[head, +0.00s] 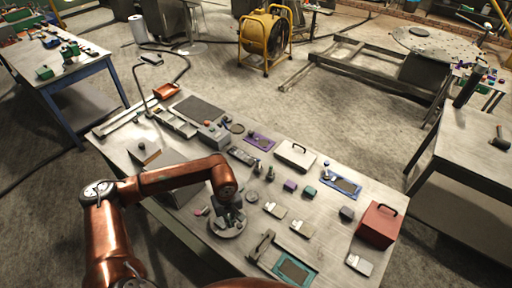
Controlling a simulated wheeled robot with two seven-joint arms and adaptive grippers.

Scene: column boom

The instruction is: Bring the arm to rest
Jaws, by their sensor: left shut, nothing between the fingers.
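My left arm is copper-coloured. It comes in from the lower left in the head view, bends, and reaches over the long metal workbench (335,218). My left gripper (231,220) is at the arm's end, shut and empty, pointing down over a round grey disc-like piece (226,231) on the bench. I cannot tell whether its fingertips touch that piece. My right gripper is not in view.
The bench holds a red box (379,224), a pale case with a handle (295,155), a teal-framed tray (294,271), an orange bin (166,90) and several small blocks. Another table (470,150) stands at right. A yellow fan (265,40) stands on the floor behind.

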